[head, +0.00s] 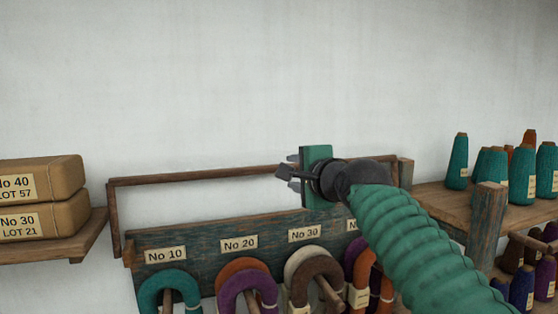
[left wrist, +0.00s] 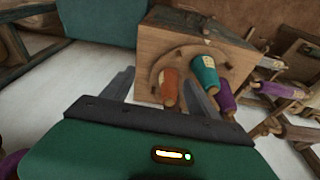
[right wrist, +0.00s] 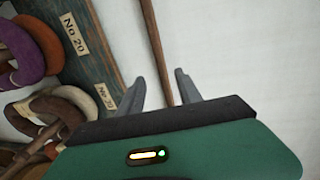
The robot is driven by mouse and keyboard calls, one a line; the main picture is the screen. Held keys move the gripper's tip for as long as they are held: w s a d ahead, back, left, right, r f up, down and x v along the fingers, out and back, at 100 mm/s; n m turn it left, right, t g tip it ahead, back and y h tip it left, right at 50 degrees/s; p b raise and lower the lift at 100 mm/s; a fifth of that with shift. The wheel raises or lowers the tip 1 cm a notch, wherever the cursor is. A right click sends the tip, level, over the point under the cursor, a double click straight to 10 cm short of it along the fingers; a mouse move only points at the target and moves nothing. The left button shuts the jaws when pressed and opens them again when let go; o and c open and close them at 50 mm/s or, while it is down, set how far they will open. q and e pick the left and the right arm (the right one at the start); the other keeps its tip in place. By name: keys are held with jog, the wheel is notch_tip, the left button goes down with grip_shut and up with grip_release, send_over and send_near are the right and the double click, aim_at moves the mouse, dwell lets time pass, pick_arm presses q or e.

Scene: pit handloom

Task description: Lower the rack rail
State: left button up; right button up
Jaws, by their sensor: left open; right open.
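The rack rail (head: 205,173) is a thin brown wooden bar raised above the blue-green board of the hank rack (head: 205,243), with a side arm going down at its left end. My right gripper (head: 287,166) is at the rail, right of its middle, and hides part of it. In the right wrist view, the rail (right wrist: 155,45) runs in between the open fingers (right wrist: 160,84); I cannot tell whether they touch it. My left gripper (left wrist: 160,92) shows only in the left wrist view, open and empty, away from the rail.
Yarn hanks (head: 245,285) hang on pegs below the number labels. Wrapped parcels (head: 40,180) lie on a shelf at left. Cones (head: 457,162) stand on a shelf at right. In the left wrist view, a wooden box (left wrist: 190,45) has cones by it. The wall above is bare.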

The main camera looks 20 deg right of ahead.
aim_at(274, 168)
jog(key=w+p, duration=0.2)
jog(key=w, duration=0.2)
jog(key=w+a+f+p, duration=0.1)
jog(key=w+p, duration=0.1)
jog(key=w, duration=0.1)
jog(key=w+a+p, duration=0.1)
jog(key=w+p, duration=0.1)
jog(key=w, duration=0.2)
jog(key=shift+w+a+f, duration=0.2)
jog(key=shift+w+f, duration=0.05)
jog(key=shift+w, duration=0.05)
jog(key=shift+w+d, duration=0.15)
jog(key=shift+w, duration=0.05)
jog(key=shift+d+f, duration=0.15)
jog(key=shift+w+d+f, duration=0.2)
jog(key=shift+d+f, duration=0.05)
jog(key=shift+d, duration=0.3)
jog(key=shift+w+a+f, duration=0.1)
jog(key=shift+w, duration=0.1)
jog(key=c, duration=0.5)
jog(key=shift+a, duration=0.2)
grip_shut()
jog(key=shift+s, duration=0.1)
